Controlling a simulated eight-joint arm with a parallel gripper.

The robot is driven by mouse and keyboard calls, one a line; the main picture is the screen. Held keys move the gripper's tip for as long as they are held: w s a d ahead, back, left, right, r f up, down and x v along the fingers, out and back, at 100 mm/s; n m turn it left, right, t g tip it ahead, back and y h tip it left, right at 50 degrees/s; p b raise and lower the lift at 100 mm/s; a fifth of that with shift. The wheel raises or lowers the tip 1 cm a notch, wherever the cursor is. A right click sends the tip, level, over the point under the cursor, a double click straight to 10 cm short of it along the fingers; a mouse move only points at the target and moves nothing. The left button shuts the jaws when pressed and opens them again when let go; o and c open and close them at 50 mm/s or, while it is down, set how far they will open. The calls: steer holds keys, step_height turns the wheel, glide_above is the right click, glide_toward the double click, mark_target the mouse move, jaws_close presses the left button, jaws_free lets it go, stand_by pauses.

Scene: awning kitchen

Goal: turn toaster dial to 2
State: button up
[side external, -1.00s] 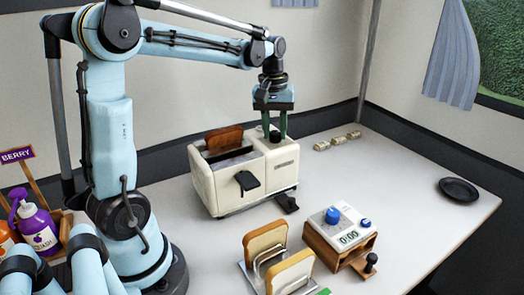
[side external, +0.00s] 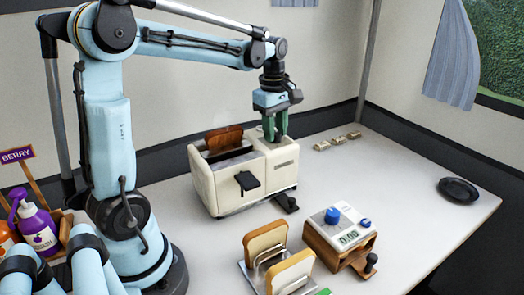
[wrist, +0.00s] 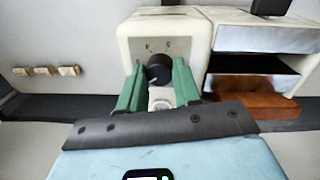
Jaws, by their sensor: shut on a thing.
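A cream toaster (side external: 228,189) stands on the table in front of my arm, with a browned slice of bread (side external: 224,140) standing in its slot. A black lever (side external: 247,181) is on its front side. The black dial (wrist: 158,69) is on the toaster's top in the wrist view, with small markings around it that are too blurred to read. My gripper (side external: 275,136) points down over the right end of the toaster. Its green fingers are shut on the dial, one on each side. In the side view the fingers mostly hide the dial.
A toast rack (side external: 250,275) with bread slices stands at the front. A wooden timer box (side external: 338,243) with blue knobs is right of it. A black plate (side external: 458,190) lies at the far right. Bottles (side external: 40,228) stand at the left.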

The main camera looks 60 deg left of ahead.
steer(key=shift+n, duration=0.4)
steer(key=o, duration=1.1)
steer(key=shift+c, duration=0.2)
step_height(320, 180, up, 12)
steer(key=shift+s, duration=0.3)
steer(key=shift+d, duration=0.15)
